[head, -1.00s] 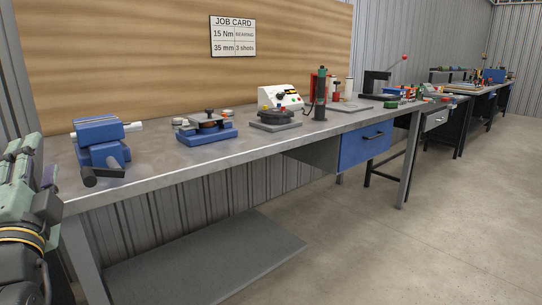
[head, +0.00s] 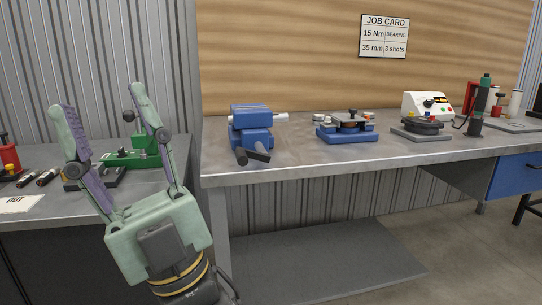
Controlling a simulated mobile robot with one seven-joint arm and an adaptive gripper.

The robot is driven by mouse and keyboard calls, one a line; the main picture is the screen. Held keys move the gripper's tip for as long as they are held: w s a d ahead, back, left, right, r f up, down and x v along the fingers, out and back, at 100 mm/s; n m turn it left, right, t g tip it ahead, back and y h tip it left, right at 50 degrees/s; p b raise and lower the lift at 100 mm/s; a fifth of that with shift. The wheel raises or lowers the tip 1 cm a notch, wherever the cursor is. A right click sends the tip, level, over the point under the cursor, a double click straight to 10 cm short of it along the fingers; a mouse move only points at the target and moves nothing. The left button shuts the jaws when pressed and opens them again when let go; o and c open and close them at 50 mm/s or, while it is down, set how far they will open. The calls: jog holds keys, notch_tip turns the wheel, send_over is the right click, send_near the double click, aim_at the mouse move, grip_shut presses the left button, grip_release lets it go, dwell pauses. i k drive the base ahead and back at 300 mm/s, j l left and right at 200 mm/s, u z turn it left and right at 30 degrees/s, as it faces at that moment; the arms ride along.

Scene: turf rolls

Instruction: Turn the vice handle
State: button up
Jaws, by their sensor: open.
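The blue bench vice (head: 250,122) sits at the left end of the grey metal workbench (head: 300,155). Its dark handle (head: 256,156) sticks out at the front, low down, near the bench's front edge. My gripper (head: 96,98) is at the left of the view, pale green with purple inner finger links. Its two fingers point up and are spread wide with nothing between them.
A second bench on the left holds a green tool (head: 132,152), dark cylinders and a white "OUT" card (head: 20,203).

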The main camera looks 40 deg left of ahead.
aim_at(242, 154)
jog(key=k+j+u, duration=0.15)
jog(key=u, duration=0.9)
